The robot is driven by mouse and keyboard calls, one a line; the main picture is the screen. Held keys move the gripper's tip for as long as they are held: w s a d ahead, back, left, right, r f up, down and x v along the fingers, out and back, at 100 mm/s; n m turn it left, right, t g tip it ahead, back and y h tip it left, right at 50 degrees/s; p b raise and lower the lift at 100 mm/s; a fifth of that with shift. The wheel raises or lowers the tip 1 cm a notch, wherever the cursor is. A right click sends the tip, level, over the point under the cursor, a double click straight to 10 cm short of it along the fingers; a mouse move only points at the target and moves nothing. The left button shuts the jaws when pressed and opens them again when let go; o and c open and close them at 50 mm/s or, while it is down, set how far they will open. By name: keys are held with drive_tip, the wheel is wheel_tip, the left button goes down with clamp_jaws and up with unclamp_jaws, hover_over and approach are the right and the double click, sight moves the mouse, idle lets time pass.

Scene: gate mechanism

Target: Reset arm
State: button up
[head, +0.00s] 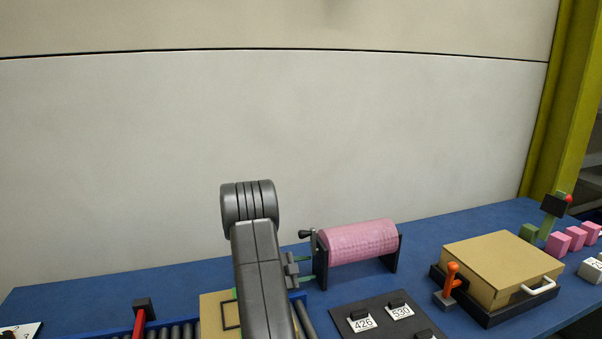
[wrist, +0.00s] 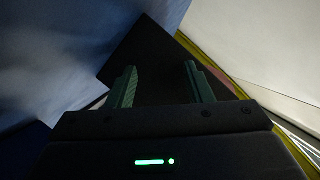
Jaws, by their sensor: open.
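My arm (head: 259,265) rises in the middle of the head view and bends over near its top. My gripper (head: 310,268) shows beside it on the right, with green fingers pointing right toward the pink roller. In the wrist view my gripper (wrist: 160,68) has its two green fingers spread apart with nothing between them. A dark flat shape (wrist: 165,55) lies beyond the fingers; I cannot tell what it is.
The pink roller (head: 358,241) with a crank stands on the blue table (head: 90,273). A black board (head: 375,313) carries numbered tags. A tan box (head: 503,264) with a white handle and an orange lever (head: 452,276) are at right. Pink blocks (head: 559,244) stand far right. A red lever (head: 139,323) is at lower left.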

drive_tip(key=b+v, duration=0.2)
drive_tip(key=v, duration=0.3)
drive_tip(key=shift+s+a, duration=0.2)
drive_tip(key=shift+a, duration=0.15)
drive_tip(key=shift+v, duration=0.8)
drive_tip(key=shift+d+r, duration=0.1)
